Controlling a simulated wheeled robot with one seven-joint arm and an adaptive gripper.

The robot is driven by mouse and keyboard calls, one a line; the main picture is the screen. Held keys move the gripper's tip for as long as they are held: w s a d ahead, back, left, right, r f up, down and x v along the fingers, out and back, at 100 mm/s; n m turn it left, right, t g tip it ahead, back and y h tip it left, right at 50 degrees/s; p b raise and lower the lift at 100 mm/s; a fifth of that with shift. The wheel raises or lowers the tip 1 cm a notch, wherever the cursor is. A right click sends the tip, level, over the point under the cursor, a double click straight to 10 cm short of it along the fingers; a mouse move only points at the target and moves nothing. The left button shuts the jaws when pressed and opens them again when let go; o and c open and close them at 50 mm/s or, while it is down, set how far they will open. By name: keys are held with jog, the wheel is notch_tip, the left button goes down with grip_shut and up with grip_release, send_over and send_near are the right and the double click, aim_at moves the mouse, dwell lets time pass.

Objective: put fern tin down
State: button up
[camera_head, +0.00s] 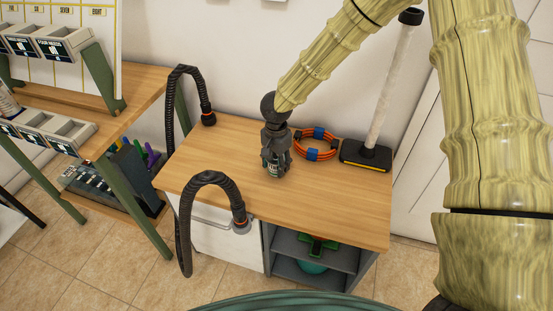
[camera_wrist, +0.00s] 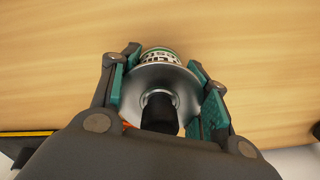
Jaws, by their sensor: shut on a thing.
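The tin is small, with a silver shoulder, a dark cap and a green and white label. In the head view the tin (camera_head: 273,169) is upright at the wooden worktop's surface, near its middle. I cannot tell whether its base touches the wood. My gripper (camera_head: 275,158) points down from above and is shut around the tin. In the wrist view the tin (camera_wrist: 160,77) sits between the green finger pads of my gripper (camera_wrist: 163,95). The label text is too small to read fully, and the tin's base is hidden.
An orange hose coil (camera_head: 316,145) with blue bands lies right of the tin. Black hoses (camera_head: 210,185) arch at the worktop's left edge. The worktop's (camera_head: 335,200) front right is clear.

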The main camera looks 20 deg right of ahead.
jog(key=shift+f, duration=0.1)
dwell(0.3)
jog(key=o, duration=1.3)
